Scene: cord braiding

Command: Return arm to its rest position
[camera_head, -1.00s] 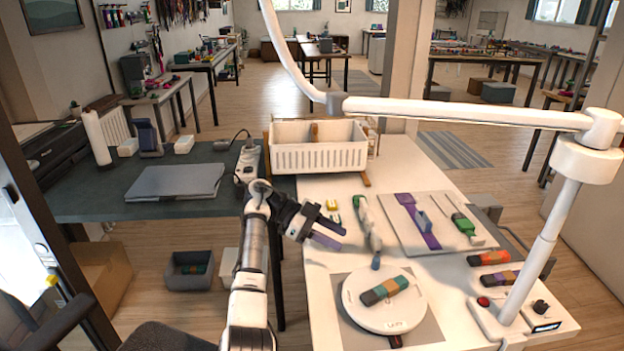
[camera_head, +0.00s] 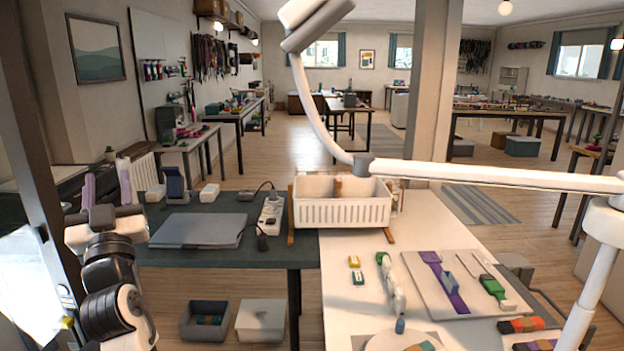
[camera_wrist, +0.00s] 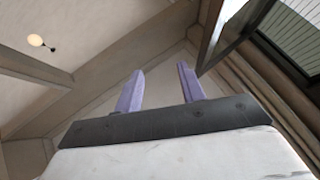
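My gripper (camera_head: 107,188) is raised at the left of the head view, its two purple fingers pointing up. The fingers stand apart with nothing between them. In the wrist view my gripper (camera_wrist: 160,88) is also open and empty against the ceiling and upper wall. My arm is folded up at the left, beside the dark table's left end and clear of the white worktable.
A dark table (camera_head: 285,252) carries a closed grey laptop (camera_head: 200,231) and a power strip (camera_head: 270,214). The white worktable (camera_head: 345,305) holds a white basket (camera_head: 342,205) and a grey board (camera_head: 425,300). A white lamp arm (camera_head: 490,176) crosses above it. A dark frame post (camera_head: 42,150) stands close left.

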